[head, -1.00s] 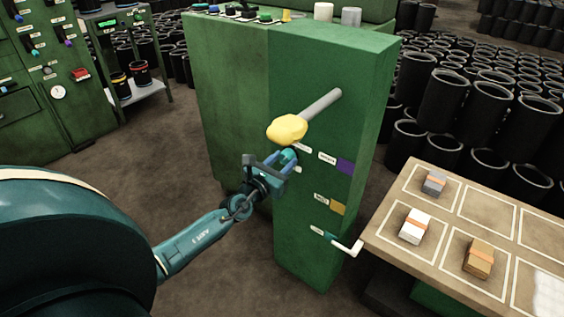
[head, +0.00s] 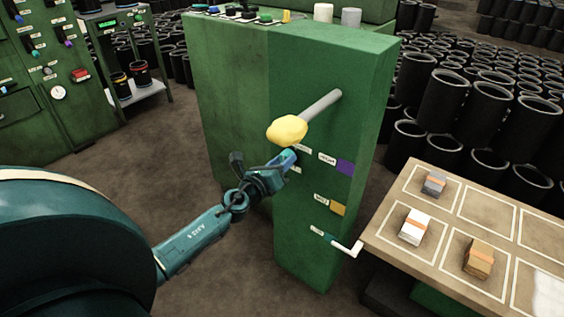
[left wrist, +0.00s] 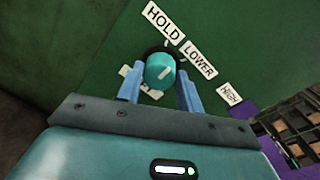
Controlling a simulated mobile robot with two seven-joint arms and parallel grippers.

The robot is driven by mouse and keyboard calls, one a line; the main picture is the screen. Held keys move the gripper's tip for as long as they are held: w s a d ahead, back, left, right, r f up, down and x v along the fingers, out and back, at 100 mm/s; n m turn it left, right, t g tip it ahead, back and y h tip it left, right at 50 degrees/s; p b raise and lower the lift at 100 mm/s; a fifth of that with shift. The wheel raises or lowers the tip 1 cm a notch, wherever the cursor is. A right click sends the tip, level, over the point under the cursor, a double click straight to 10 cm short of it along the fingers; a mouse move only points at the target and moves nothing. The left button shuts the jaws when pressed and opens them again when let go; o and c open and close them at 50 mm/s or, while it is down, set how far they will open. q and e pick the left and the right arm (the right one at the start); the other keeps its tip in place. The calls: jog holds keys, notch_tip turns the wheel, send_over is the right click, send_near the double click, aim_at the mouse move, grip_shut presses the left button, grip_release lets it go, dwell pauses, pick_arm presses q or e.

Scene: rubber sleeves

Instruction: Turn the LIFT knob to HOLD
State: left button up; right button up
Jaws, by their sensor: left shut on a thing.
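The teal LIFT knob (left wrist: 160,71) sits on the green cabinet face in the left wrist view. My left gripper (left wrist: 160,92) is shut on it, with one blue finger on each side. The knob's white mark slants up and right; I cannot tell exactly which label it meets. The HOLD label (left wrist: 164,22) is above the knob, and the LOWER label (left wrist: 200,60) is to its right. Another label at lower left is partly hidden by a finger. In the head view my left gripper (head: 290,158) reaches the cabinet's front and hides the knob. My right gripper is not in view.
A grey lever with a yellow knob (head: 287,130) juts out just above my left gripper. A purple block (head: 345,168), an ochre block (head: 337,207) and a white-handled lever (head: 346,248) are on the cabinet (head: 300,240). A table (head: 385,235) with small blocks stands at right.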

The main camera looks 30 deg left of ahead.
pick_arm(q)
jog(key=n+p, duration=0.1)
jog(key=n, duration=0.4)
jog(key=shift+n, duration=0.3)
dwell(0.4)
jog(key=o, duration=1)
jog(key=s+r, duration=0.1)
jog(key=s, duration=1.2)
jog(key=shift+a, duration=0.3)
